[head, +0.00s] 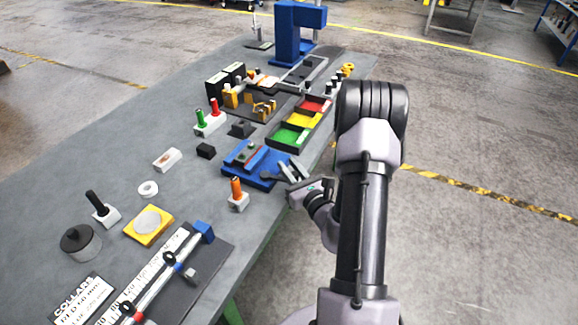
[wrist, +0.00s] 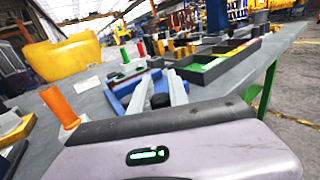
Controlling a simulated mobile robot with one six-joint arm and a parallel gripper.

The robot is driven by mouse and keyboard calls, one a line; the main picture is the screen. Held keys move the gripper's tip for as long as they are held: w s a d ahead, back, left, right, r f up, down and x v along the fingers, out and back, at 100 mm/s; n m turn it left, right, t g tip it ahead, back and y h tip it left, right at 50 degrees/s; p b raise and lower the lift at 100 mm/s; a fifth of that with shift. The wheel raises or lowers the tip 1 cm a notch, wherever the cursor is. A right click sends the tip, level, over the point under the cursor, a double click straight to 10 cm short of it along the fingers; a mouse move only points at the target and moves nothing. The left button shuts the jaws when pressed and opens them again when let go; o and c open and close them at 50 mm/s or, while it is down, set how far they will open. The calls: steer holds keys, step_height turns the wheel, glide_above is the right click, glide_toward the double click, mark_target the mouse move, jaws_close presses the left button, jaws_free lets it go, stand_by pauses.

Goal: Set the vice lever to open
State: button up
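The blue vice (head: 240,157) sits near the right edge of the grey bench, with a grey jaw bar across its top. A dark lever (head: 268,177) shows at its near right side. In the wrist view, a black knob (wrist: 160,101), apparently the lever's end, appears between my fingers. My gripper (head: 288,168) is low at the vice's right side, its two pale fingers pointing towards it. In the wrist view, my gripper (wrist: 160,76) has its fingers apart, with a gap around the knob. The lever's shaft is mostly hidden there, and contact cannot be told.
An orange-handled post (head: 237,190) stands close in front of the vice. A tray with green, yellow and red compartments (head: 274,146) lies just behind it. A small black block (head: 206,151) is to the left.

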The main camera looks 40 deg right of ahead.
jaws_close()
stand_by(1.1)
